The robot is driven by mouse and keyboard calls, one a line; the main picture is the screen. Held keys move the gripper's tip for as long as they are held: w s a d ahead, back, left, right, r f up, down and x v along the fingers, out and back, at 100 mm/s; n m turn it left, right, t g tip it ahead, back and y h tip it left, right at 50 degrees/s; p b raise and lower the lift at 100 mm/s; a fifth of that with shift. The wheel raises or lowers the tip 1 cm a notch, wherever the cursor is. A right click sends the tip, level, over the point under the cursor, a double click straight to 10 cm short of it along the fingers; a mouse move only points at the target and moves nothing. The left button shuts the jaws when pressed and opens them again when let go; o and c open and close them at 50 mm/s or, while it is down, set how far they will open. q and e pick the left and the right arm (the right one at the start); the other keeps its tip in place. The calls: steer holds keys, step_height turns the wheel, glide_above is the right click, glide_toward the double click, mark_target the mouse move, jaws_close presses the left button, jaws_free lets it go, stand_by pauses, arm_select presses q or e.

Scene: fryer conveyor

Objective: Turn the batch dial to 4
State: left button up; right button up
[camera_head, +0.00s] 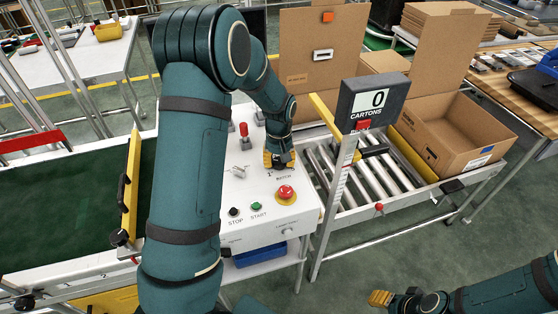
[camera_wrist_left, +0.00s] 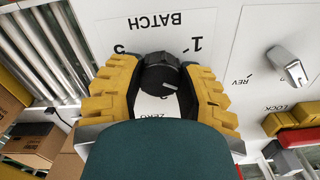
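The batch dial (camera_wrist_left: 160,72) is a black round knob on the white control panel (camera_head: 235,222). In the left wrist view its label appears upside down, with 1 and 5 beside it and ZERO below. A short white line on the knob points to the right and slightly down in that view. My left gripper (camera_head: 279,160) is at the dial, with its yellow fingers on both sides, seemingly touching it. In the head view the gripper hides the dial. My right gripper (camera_head: 381,298) is low at the right, away from the panel; its finger opening is unclear.
A red emergency button (camera_head: 286,193), the stop button (camera_head: 234,212) and the start button (camera_head: 256,206) sit near the dial. A lever (camera_wrist_left: 289,66) marked REV is beside it. The carton counter (camera_head: 372,100) reads 0. An open carton (camera_head: 455,135) stands beyond the rollers.

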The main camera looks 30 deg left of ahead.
arm_select(q)
steer(key=shift+m, duration=0.3)
steer(key=m+p, duration=0.1)
steer(key=m, duration=0.5)
steer(key=m+p, duration=0.1)
steer(key=m, duration=0.5)
steer(key=shift+m+p, duration=0.3)
steer(key=shift+p, duration=0.05)
steer(key=m+p, duration=0.1)
steer(key=m, duration=0.1)
steer(key=shift+m, duration=1.3)
steer(key=m+p, duration=0.3)
steer(key=m, duration=0.2)
steer(key=shift+m, duration=0.7)
steer(key=o, duration=1.2)
steer(key=shift+o, duration=0.2)
